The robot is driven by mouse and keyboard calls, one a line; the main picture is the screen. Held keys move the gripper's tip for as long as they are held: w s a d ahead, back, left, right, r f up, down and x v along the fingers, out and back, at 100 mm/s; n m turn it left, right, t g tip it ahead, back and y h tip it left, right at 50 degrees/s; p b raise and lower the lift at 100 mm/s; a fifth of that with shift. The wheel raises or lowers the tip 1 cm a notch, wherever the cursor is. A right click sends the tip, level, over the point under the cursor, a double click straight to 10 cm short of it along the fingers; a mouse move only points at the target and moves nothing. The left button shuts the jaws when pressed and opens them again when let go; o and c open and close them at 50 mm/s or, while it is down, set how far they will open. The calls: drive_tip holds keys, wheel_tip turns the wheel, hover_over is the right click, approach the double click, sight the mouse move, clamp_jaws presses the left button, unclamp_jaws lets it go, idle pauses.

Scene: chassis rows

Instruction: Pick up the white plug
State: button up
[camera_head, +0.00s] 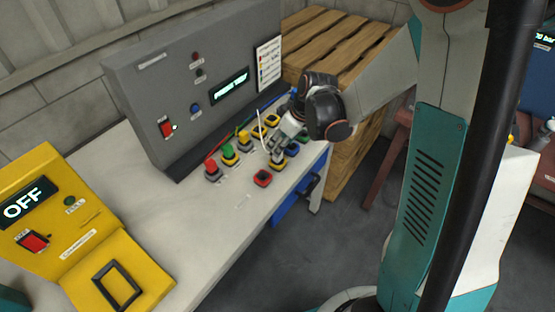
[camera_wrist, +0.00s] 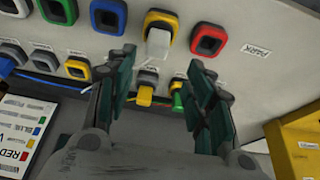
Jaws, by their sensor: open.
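The white plug (camera_wrist: 158,42) sits in a yellow-framed socket (camera_wrist: 150,17) in the upper middle of the wrist view. My gripper (camera_wrist: 162,66) is open and empty, with its dark green fingers on either side below the plug, apart from it. In the head view my gripper (camera_head: 276,150) points down over the right end of the socket rows on the bench. There I cannot clearly tell the white plug from the gripper.
A yellow plug (camera_wrist: 145,96) and a green plug (camera_wrist: 177,100) lie between my fingers in the wrist view. A red-framed empty socket (camera_wrist: 209,40) is right of the white plug. The grey panel (camera_head: 190,85) rises behind the rows; a yellow box (camera_head: 60,205) stands left.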

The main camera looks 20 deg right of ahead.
drive_tip(key=shift+x, duration=0.85)
drive_tip(key=shift+d+b+x, duration=0.15)
drive_tip(key=shift+b+x, duration=0.35)
drive_tip(key=shift+x, duration=0.4)
drive_tip(key=shift+d+b+x, duration=0.2)
drive_tip(key=shift+b+x, duration=0.25)
drive_tip(key=shift+x, duration=0.45)
drive_tip(key=shift+d+b+x, duration=0.15)
drive_tip(key=shift+b+x, duration=0.35)
drive_tip(key=shift+x, duration=0.45)
drive_tip(key=shift+s, duration=0.15)
clamp_jaws()
